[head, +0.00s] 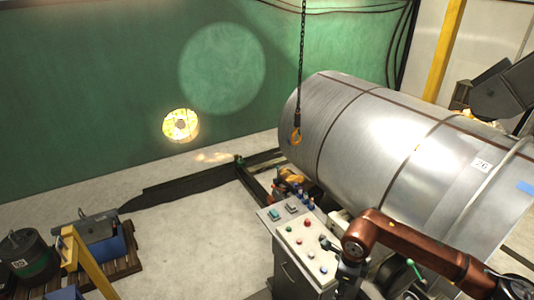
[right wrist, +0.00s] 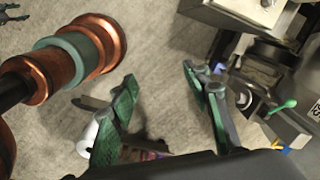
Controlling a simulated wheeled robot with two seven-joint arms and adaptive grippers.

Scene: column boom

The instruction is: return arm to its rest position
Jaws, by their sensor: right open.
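My right arm (head: 425,250) is copper-coloured and comes in from the lower right in the head view. It bends down at an elbow beside a control console (head: 300,240) with coloured buttons and small levers. The right gripper's end is low at the console's right side and hard to make out there. In the right wrist view my right gripper (right wrist: 165,105) shows two green fingers spread apart, with nothing between them but floor further off. No contact with the console is clear. My left gripper is not in view.
A large metal cylinder (head: 385,135) lies behind the console. A chain with an orange hook (head: 296,137) hangs before it. A green-knobbed lever (right wrist: 284,107) on grey machinery is right of the gripper. A blue bin (head: 105,243) stands at left. The middle floor is clear.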

